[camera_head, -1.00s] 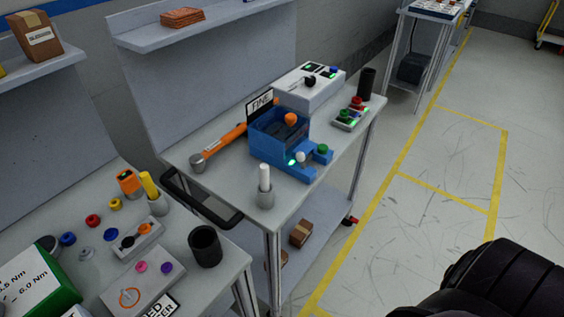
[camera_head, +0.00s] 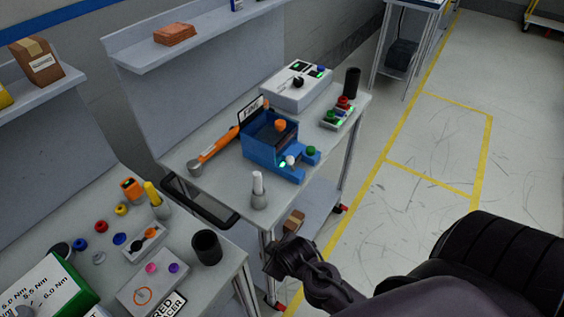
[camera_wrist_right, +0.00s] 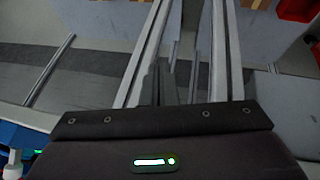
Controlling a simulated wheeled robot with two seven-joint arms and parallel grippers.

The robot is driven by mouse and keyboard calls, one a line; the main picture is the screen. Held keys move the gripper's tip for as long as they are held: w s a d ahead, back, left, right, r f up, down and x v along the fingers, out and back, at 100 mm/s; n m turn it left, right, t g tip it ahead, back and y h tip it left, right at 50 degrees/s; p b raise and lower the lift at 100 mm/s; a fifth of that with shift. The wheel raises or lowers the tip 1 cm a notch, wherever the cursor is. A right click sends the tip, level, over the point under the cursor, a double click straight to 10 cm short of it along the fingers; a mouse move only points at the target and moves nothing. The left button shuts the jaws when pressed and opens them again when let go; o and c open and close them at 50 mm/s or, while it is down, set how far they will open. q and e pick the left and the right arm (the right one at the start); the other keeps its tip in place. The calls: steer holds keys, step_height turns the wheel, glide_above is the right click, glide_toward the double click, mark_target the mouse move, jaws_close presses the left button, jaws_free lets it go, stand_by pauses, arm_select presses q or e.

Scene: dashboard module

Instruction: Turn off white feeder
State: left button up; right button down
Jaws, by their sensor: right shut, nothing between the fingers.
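A white box (camera_head: 297,90) stands at the back of the cart in the head view. It has a black knob (camera_head: 298,82), a blue button (camera_head: 321,69) and green-lit panels on top. No label reading white feeder is legible. A blue machine (camera_head: 272,148) with an orange knob, a white knob, a green button and a green light sits in front of it. My right gripper (camera_head: 273,260) is in front of the cart, low by its near leg and apart from the box. In the right wrist view its fingers (camera_wrist_right: 166,72) are shut and empty. My left gripper is out of view.
A small box with red and green buttons (camera_head: 338,116) and a black cup (camera_head: 351,83) stand right of the white box. The cart's dark handle (camera_head: 200,201) juts out left. A nearer table (camera_head: 213,275) holds button boxes and a black cup.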

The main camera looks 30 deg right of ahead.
step_height(320, 180, up, 15)
steer(key=w+n+t+p, duration=0.1)
steer(key=n+t+p, duration=0.1)
steer(key=n+t+h, duration=0.6)
steer(key=n, duration=0.3)
glide_toward(292, 164)
steer(key=shift+w+a+r, duration=0.1)
steer(key=shift+w+a, duration=0.05)
steer(key=shift+a, duration=0.5)
steer(key=shift+w+a+r, duration=0.1)
steer(key=shift+w+a, duration=0.05)
steer(key=shift+a, duration=0.5)
steer(key=shift+w+y, duration=0.1)
steer(key=shift+y, duration=0.2)
steer(key=p+x, duration=0.1)
steer(key=x, duration=0.9)
